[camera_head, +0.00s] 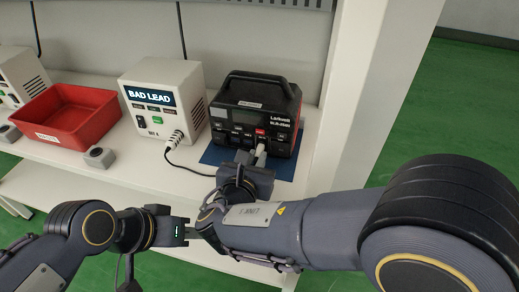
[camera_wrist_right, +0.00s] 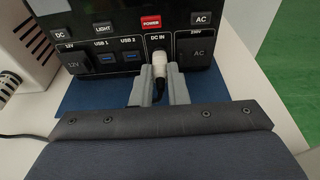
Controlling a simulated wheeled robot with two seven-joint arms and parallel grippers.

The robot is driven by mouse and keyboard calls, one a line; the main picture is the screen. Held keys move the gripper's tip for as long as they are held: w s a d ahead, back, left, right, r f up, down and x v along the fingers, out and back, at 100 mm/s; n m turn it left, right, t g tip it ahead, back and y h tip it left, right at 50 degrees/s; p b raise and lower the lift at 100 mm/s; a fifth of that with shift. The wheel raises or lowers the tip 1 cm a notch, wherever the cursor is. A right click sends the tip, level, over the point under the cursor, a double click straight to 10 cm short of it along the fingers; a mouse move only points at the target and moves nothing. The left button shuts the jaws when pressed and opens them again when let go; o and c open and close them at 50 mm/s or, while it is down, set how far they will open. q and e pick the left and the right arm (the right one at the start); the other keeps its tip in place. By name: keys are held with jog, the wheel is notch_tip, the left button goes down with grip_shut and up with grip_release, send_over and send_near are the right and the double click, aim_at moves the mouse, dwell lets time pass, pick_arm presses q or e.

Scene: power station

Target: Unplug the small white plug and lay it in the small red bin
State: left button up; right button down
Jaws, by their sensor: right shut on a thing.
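The small white plug (camera_wrist_right: 160,66) sits at the DC IN socket of the black power station (camera_head: 252,112), with a dark cable below it. My right gripper (camera_wrist_right: 160,84) is shut on the plug, one grey finger on each side. In the head view the right gripper (camera_head: 251,158) is at the front of the power station, and the plug's upper part shows between the fingers. The small red bin (camera_head: 92,128) stands at the left of the shelf and looks empty. My left gripper (camera_head: 190,231) is low in front of the shelf, its tips partly hidden by my right arm.
A white box with a "BAD LEAD" display (camera_head: 160,98) stands between the bin and the power station, its cable running towards my right gripper. A small grey block (camera_head: 99,157) lies in front of the bin. A white post (camera_head: 365,85) rises at the right.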

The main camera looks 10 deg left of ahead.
jog(key=shift+s, duration=1.95)
